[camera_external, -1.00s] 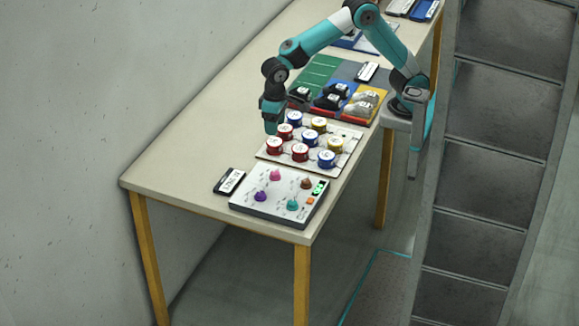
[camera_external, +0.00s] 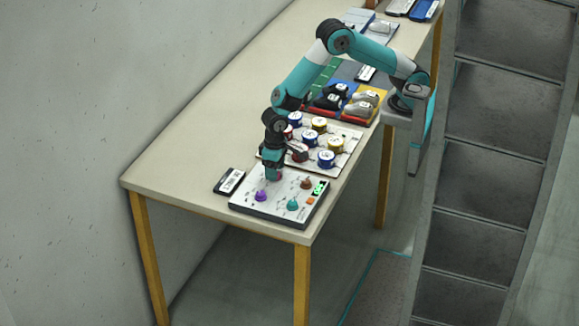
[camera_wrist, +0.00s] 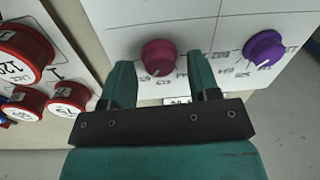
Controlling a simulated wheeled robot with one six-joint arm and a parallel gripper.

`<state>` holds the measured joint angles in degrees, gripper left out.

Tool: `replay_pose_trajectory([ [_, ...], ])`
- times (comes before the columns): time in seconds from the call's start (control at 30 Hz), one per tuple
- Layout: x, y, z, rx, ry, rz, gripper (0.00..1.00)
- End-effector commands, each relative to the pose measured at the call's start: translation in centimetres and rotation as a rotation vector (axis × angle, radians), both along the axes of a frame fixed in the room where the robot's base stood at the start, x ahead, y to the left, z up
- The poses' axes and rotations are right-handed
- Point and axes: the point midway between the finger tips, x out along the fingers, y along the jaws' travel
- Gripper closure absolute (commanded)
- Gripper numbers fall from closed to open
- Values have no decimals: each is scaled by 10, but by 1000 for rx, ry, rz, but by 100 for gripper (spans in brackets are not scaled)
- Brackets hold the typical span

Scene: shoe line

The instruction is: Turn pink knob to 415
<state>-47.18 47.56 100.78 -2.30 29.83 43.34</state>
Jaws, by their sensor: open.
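The pink knob (camera_wrist: 159,57) stands on a white control panel (camera_wrist: 200,20), with small numbers printed around its lower side in the wrist view. My gripper (camera_wrist: 162,80) is open. Its two teal fingers lie left and right of the knob, with the knob just past the fingertips and no contact visible. In the external view my gripper (camera_external: 274,177) is over the panel (camera_external: 262,208) at the pink knob, which it mostly hides. The number the knob points to cannot be read.
A purple knob (camera_wrist: 263,48) sits to the right in the wrist view. The panel also has a teal knob (camera_external: 292,204), a brown knob (camera_external: 306,183) and a green display (camera_external: 319,188). Red round pieces (camera_wrist: 22,55) stand close behind. A label block (camera_external: 229,181) lies left.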

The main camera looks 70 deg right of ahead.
Motion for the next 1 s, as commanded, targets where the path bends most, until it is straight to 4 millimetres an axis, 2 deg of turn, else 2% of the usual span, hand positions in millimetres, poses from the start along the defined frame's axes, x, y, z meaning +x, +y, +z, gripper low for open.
replay_pose_trajectory([
  [0.27, 0, 0, -2, 0, 0, 0, 44],
  [0.5, 0, 0, -1, 0, 0, 0, 94],
  [0.77, 0, 0, -1, 0, 0, 22, 94],
  [1.0, 0, 0, -1, 0, 0, 135, 94],
])
